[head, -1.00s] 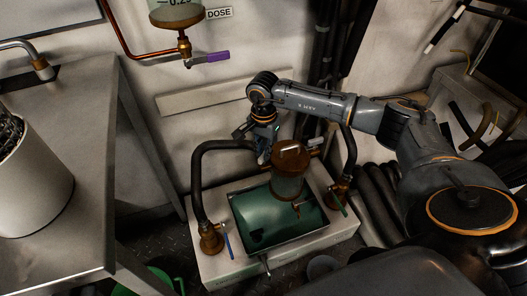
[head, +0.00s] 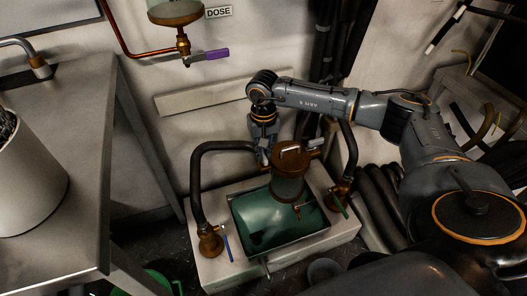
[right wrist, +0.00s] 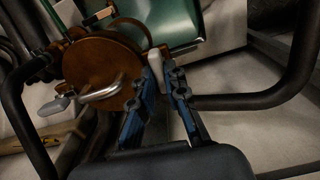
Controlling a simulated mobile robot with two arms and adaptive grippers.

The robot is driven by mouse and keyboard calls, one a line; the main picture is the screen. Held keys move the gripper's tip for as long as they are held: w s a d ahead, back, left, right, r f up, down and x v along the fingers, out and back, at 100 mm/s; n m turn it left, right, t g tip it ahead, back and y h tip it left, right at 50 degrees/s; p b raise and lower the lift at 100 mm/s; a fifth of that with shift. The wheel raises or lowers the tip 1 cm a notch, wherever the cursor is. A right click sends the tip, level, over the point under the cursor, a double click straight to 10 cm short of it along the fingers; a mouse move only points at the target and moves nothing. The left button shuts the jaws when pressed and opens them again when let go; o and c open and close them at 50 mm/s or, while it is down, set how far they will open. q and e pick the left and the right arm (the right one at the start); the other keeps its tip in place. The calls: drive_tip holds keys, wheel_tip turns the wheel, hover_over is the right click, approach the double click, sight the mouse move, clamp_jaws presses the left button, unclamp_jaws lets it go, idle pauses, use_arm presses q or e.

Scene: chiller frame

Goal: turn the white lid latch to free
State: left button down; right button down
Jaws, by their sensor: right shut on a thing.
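The brown round lid (head: 293,153) tops an upright cylinder over the green tank. In the right wrist view the lid (right wrist: 92,62) carries a pale bar handle (right wrist: 103,91). The white lid latch (right wrist: 154,60) sits at the lid's edge, on the side nearest my gripper. My right gripper (right wrist: 157,74) is shut on this latch, one blue-sided finger on each side. In the head view my right gripper (head: 264,157) points down at the left edge of the lid, and its fingers partly hide the latch. My left gripper is not in view.
Black hoses (head: 197,185) rise on both sides of the green tank (head: 262,225). A second pale lever (right wrist: 56,105) sticks out from the lid's far side. A steel bench (head: 95,170) stands at left. A purple-handled valve (head: 215,54) hangs above on the wall.

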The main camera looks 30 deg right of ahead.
sight(264, 154)
drive_tip(key=shift+n, duration=0.4)
drive_tip(key=c, duration=1.4)
unclamp_jaws()
drive_tip(key=shift+o, duration=0.2)
drive_tip(key=shift+r, duration=0.15)
wheel_tip(264, 154, up, 12)
drive_tip(key=shift+f, duration=0.2)
